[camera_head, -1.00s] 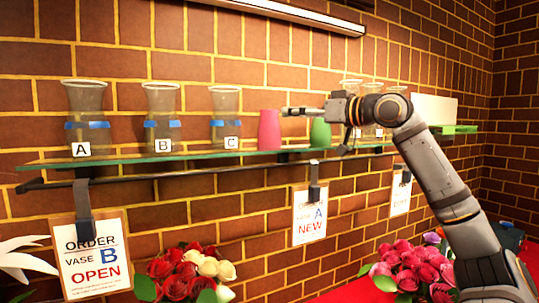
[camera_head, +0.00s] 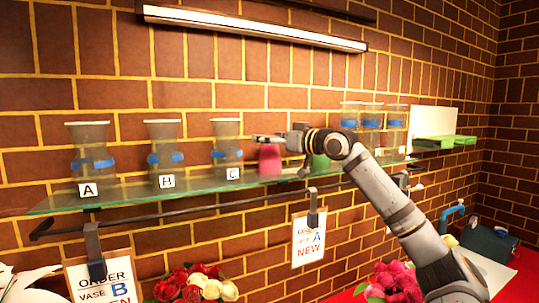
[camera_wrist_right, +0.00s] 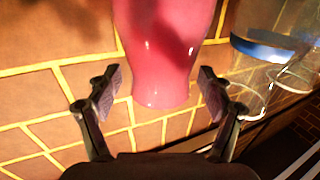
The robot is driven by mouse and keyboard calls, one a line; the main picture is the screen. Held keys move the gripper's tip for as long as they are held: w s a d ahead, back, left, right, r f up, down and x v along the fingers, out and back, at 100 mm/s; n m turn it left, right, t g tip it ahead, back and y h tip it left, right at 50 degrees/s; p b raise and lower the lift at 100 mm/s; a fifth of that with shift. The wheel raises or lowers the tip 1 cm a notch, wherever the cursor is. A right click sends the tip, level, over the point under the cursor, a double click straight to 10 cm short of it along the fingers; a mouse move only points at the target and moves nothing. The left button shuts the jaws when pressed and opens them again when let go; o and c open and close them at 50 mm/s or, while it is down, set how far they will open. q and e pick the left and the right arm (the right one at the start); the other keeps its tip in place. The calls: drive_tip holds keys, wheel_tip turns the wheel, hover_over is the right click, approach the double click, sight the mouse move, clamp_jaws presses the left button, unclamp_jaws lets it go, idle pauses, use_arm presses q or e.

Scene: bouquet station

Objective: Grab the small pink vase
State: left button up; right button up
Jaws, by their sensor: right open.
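The small pink vase (camera_head: 270,161) stands on the glass shelf (camera_head: 130,194), between the clear vase marked C (camera_head: 227,150) and a green vase (camera_head: 319,163). My right gripper (camera_head: 262,138) overlaps the pink vase's upper end in the head view. In the right wrist view, the pink vase (camera_wrist_right: 165,45) shows between the two spread fingers of my right gripper (camera_wrist_right: 162,76). A gap shows on each side, so the fingers are apart from it. The gripper is open and empty. My left gripper is out of view.
Clear vases A (camera_head: 91,155) and B (camera_head: 163,150) stand left of C. Several clear vases (camera_head: 371,125) with blue bands stand behind my right arm. A clear vase (camera_wrist_right: 265,45) is close to the right finger in the wrist view. Signs hang below the shelf.

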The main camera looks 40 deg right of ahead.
drive_tip(key=shift+s, duration=0.1)
drive_tip(key=shift+c, duration=0.7)
clamp_jaws()
drive_tip(key=shift+r, duration=0.15)
wheel_tip(320, 180, up, 10)
drive_tip(key=p, duration=0.6)
drive_tip(key=shift+p, duration=0.35)
